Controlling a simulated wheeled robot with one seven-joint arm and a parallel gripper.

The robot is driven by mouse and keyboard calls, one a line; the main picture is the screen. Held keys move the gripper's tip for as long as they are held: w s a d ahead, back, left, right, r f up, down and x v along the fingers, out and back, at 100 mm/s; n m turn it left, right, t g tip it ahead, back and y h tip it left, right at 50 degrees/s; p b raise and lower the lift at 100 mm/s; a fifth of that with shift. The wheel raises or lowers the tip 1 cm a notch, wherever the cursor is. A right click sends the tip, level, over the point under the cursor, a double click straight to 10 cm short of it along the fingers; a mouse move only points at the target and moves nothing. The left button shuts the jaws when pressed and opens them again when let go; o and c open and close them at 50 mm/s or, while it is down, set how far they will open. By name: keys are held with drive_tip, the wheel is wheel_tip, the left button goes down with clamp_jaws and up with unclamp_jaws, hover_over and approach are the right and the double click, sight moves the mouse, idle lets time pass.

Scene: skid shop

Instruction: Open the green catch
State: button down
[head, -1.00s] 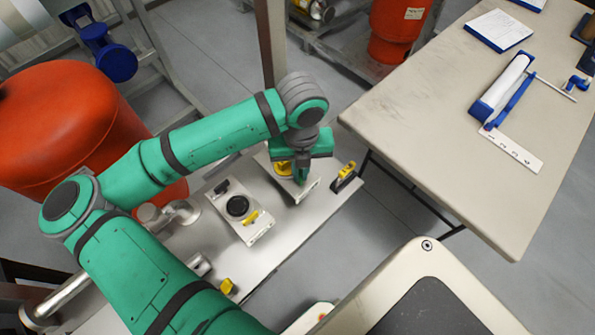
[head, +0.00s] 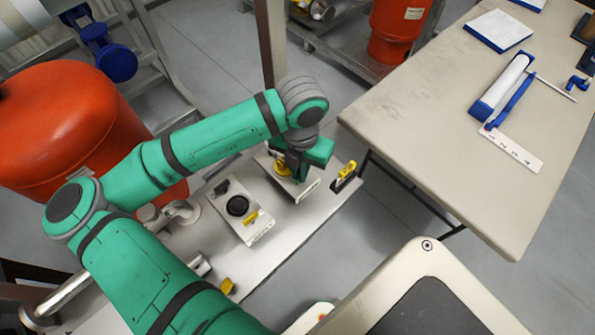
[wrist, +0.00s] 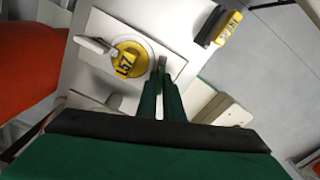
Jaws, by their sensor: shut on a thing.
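The green catch (wrist: 162,63) shows as a small grey-green piece between my fingertips in the wrist view, on a pale panel (wrist: 105,80) beside a round yellow tag marked L57 (wrist: 130,60). My gripper (wrist: 162,82) is shut on it, and the fingers hide most of it. In the head view my gripper (head: 299,176) is low over the same panel (head: 305,192), at the far end of the bench. The catch itself is hidden there by my gripper.
A yellow-tagged block (head: 345,174) stands close right of the panel. A second panel with a black round part (head: 238,206) lies to the left. A large orange tank (head: 65,125) stands behind my arm. A table (head: 430,120) is at right, with grey floor between.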

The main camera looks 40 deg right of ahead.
idle(0.3)
drive_tip(key=shift+m, duration=1.8)
drive_tip(key=shift+m, duration=0.3)
drive_tip(key=c, duration=1.9)
unclamp_jaws()
drive_tip(key=shift+r, duration=0.1)
drive_tip(key=shift+r, duration=3.45)
